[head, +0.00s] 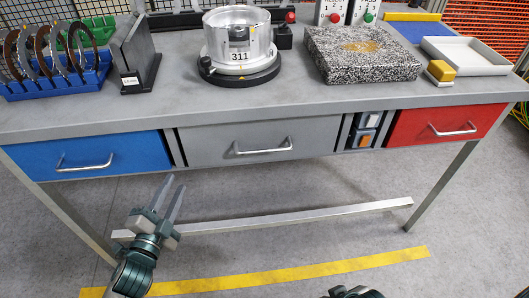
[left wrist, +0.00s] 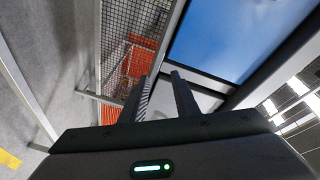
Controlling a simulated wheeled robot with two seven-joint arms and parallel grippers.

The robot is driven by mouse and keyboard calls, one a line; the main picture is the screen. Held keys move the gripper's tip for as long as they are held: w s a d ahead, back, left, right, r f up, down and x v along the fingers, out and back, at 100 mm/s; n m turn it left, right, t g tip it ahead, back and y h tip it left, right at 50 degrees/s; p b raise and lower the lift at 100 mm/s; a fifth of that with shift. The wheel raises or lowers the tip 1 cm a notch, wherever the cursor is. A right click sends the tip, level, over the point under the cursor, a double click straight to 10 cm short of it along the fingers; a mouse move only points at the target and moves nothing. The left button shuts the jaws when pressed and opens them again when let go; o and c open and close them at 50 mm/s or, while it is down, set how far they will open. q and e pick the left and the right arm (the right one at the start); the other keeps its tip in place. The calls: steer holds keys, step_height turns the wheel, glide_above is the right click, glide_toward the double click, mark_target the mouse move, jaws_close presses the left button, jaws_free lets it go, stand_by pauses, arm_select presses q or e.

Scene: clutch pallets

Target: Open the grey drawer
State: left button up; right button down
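The grey drawer (head: 225,141) is the wide middle drawer under the bench top, and it looks shut. Its silver bar handle (head: 263,147) runs across the middle of its front. My left gripper (head: 168,190) is open and empty, below the bench and left of the grey drawer, under the right end of the blue drawer. It is apart from the handle. In the left wrist view, the two fingers (left wrist: 160,98) stand apart with nothing between them. Only a dark part of my right arm shows at the bottom edge of the head view, and its gripper fingers are not visible.
A blue drawer (head: 88,154) is at left and a red drawer (head: 445,124) at right, both shut. A switch box (head: 364,131) sits between grey and red. On the bench (head: 180,103) stand a round metal part (head: 237,40) and a speckled slab (head: 362,62). A crossbar (head: 290,216) runs below.

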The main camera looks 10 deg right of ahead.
mark_target(264, 151)
arm_select(q)
steer(key=s+d+r+m+g+h, duration=0.1)
steer(key=d+m+g+h, duration=0.3)
steer(key=m, duration=0.7)
steer(key=s+d+r+m+g+h, duration=0.2)
steer(key=d+r+m+g+h, duration=0.1)
steer(key=m+g+h, duration=0.4)
steer(key=d+m+h, duration=0.1)
steer(key=m+h, duration=0.1)
steer(key=m, duration=0.2)
steer(key=shift+s+d+r+m+h, duration=0.2)
steer(key=shift+r+m+h, duration=0.1)
steer(key=shift+r+m, duration=0.1)
arm_select(e)
steer(key=shift+w+a+f, duration=0.25)
steer(key=shift+a+f, duration=0.45)
steer(key=shift+f, duration=0.3)
